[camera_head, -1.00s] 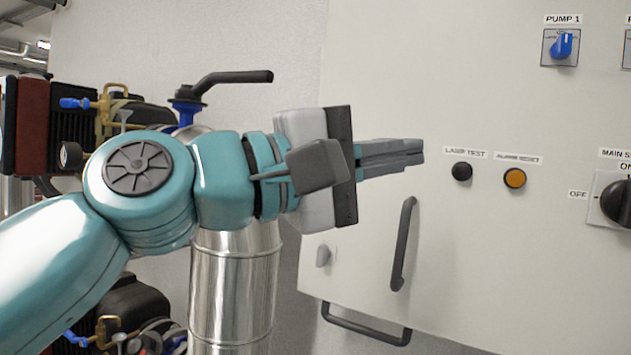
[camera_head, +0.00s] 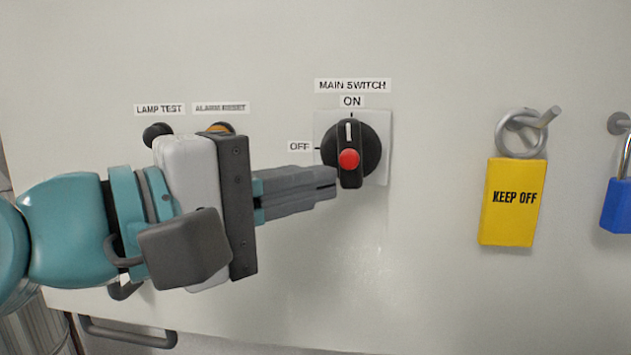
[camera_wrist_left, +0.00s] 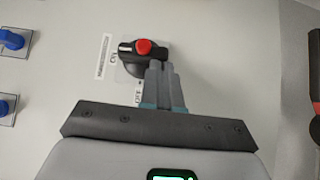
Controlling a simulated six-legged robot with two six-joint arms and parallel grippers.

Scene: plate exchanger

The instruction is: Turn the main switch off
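The main switch (camera_head: 366,150) is a black rotary knob on a pale square plate, with a red button on its handle. Its handle stands upright, its white mark toward the ON label (camera_head: 352,101); the OFF label (camera_head: 299,147) is at its left. My left gripper (camera_head: 333,184) comes in from the left, its fingers together with only a thin slit between them and nothing held. Its tips are right beside the handle's lower end; I cannot tell whether they touch. The left wrist view shows the fingertips (camera_wrist_left: 160,66) close to the knob (camera_wrist_left: 128,50). My right gripper is not in view.
A yellow KEEP OFF tag (camera_head: 509,202) hangs from a hook right of the switch, with a blue padlock (camera_head: 616,207) farther right. The lamp test button (camera_head: 157,135) and the partly hidden alarm reset button (camera_head: 221,128) are behind my arm. The panel below the switch is clear.

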